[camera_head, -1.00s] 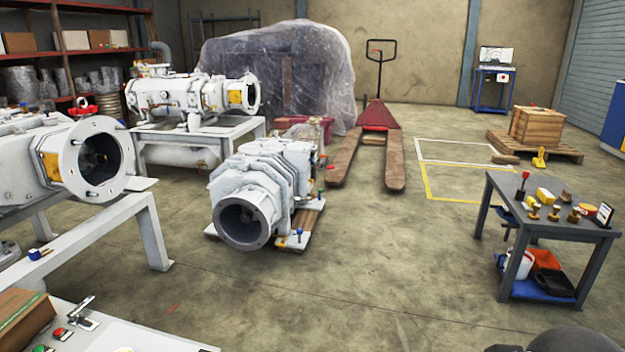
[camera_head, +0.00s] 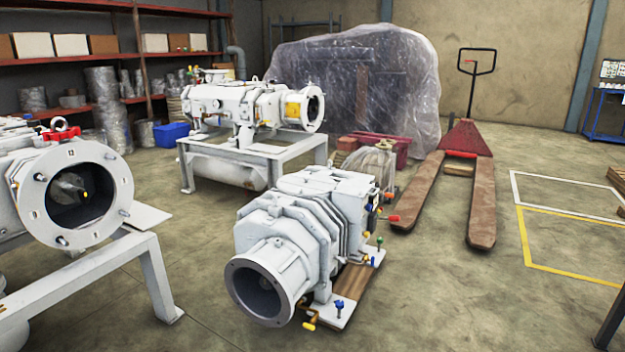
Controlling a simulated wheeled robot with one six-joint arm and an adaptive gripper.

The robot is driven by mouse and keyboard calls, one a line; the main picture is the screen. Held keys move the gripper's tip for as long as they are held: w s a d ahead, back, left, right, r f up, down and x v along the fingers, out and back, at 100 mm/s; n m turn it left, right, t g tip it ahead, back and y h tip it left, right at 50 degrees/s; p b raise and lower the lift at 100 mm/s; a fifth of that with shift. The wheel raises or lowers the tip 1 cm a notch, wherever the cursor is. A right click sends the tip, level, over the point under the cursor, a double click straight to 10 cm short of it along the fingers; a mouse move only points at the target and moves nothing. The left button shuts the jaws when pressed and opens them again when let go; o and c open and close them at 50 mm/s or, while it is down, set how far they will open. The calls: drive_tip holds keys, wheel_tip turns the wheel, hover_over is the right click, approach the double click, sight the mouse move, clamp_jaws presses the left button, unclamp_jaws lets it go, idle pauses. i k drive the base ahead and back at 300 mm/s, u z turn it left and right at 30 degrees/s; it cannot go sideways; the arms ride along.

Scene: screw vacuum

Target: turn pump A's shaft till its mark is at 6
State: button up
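A white pump (camera_head: 20,180) stands on a grey frame at the left, cut by the picture's edge. Its round flange (camera_head: 120,185) faces me, with a "12" plate at the top and smaller plates around it that I cannot read. Inside the opening is a grey shaft (camera_head: 70,187) with a yellow mark (camera_head: 85,195) at the right of its tip, slightly low. Two other pumps show: one on the floor (camera_head: 300,230) and one on a stand behind (camera_head: 225,100). I see no letter telling which is pump A. My gripper is not in view.
The left pump's frame leg (camera_head: 158,275) and side plate (camera_head: 148,213) stand out right of the flange. A pallet jack (camera_head: 462,150) and a plastic-wrapped load (camera_head: 355,85) are behind. The floor in front (camera_head: 200,300) and at right (camera_head: 440,290) is clear.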

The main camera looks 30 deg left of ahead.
sight(65, 188)
drive_tip(key=i, duration=0.2)
drive_tip(key=u, duration=1.85)
drive_tip(key=i, duration=2.15)
